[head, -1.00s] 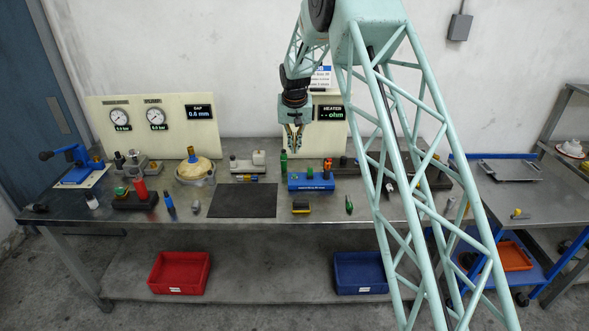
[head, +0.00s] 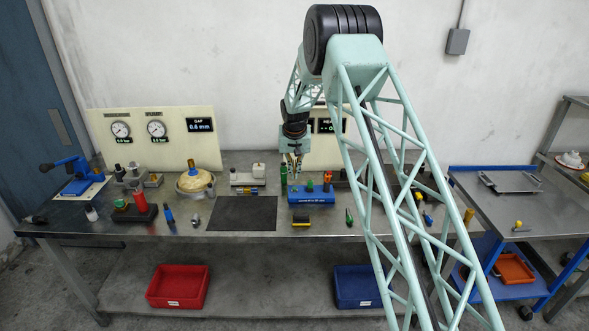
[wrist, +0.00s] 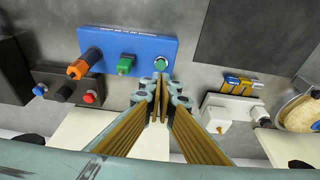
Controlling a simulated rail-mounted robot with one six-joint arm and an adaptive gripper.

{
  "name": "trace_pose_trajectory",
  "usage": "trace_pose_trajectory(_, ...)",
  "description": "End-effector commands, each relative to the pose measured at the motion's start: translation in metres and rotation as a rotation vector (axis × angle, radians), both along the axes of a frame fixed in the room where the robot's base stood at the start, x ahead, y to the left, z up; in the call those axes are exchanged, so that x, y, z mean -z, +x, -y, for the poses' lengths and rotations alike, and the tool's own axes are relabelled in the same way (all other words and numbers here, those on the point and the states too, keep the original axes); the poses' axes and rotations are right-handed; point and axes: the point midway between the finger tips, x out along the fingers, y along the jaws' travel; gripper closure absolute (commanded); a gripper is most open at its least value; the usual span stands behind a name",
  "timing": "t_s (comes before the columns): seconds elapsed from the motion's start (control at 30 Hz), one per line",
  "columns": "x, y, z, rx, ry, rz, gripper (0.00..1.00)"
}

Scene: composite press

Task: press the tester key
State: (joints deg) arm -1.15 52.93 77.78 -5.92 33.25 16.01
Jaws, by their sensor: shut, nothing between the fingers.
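The blue box (head: 312,197), which I take for the tester, lies on the bench below and in front of my gripper. In the wrist view the box (wrist: 105,42) carries an orange-capped part (wrist: 79,69), a green block-like part (wrist: 126,63) and a round green cap (wrist: 161,63) at its right end. I take this cap for the key, but its marking is not readable. My gripper (head: 295,168) points down, shut and empty, over the box's left end in the head view. In the wrist view its fingertips (wrist: 159,84) appear just below the green cap; contact cannot be told.
A black block with knobs (wrist: 70,88) is beside the box. The heater panel (head: 325,151) stands behind.

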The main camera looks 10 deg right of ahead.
Motion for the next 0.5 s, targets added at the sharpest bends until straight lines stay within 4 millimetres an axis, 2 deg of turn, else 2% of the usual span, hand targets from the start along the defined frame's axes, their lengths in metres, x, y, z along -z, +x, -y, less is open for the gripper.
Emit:
trace_pose_trajectory(0.3, 0.036, 0.005, 0.001, 0.000, 0.000, -0.002, 1.00)
trace_pose_trajectory(0.5, 0.052, 0.005, 0.001, 0.000, 0.000, 0.000, 1.00)
